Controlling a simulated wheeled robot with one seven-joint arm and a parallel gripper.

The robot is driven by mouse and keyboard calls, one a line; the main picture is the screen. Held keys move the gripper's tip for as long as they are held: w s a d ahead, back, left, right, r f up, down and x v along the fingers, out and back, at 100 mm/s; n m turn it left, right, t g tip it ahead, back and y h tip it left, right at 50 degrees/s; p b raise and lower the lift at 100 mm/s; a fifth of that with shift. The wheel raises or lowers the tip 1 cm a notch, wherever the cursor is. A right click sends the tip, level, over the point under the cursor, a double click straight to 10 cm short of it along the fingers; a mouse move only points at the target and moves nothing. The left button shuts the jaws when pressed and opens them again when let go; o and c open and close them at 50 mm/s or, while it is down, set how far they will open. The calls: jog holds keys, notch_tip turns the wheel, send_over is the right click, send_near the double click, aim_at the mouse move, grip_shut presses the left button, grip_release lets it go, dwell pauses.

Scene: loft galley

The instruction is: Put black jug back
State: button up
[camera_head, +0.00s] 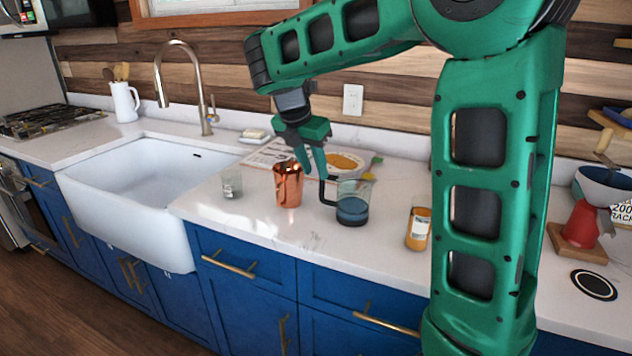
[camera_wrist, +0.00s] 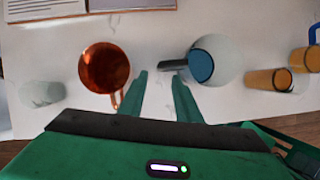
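The jug (camera_head: 352,208) is clear glass with a black handle and dark bluish contents or base. It stands upright on the white counter, its handle towards the left. From above it shows in the wrist view (camera_wrist: 222,62), with the handle (camera_wrist: 172,66) pointing left. My gripper (camera_head: 312,170) is open and empty, pointing down between a copper mug and the jug. In the wrist view the two green fingers (camera_wrist: 160,82) are apart, with the handle's end just beyond and between their tips. I see no contact with the jug.
The copper mug (camera_head: 288,186) stands close left of my gripper, with a small glass (camera_head: 232,185) farther left. An open book (camera_head: 268,155) lies behind. A black round coaster (camera_head: 594,285) lies far right; the sink (camera_head: 150,180) is left.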

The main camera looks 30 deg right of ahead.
jog(key=shift+v, duration=2.05)
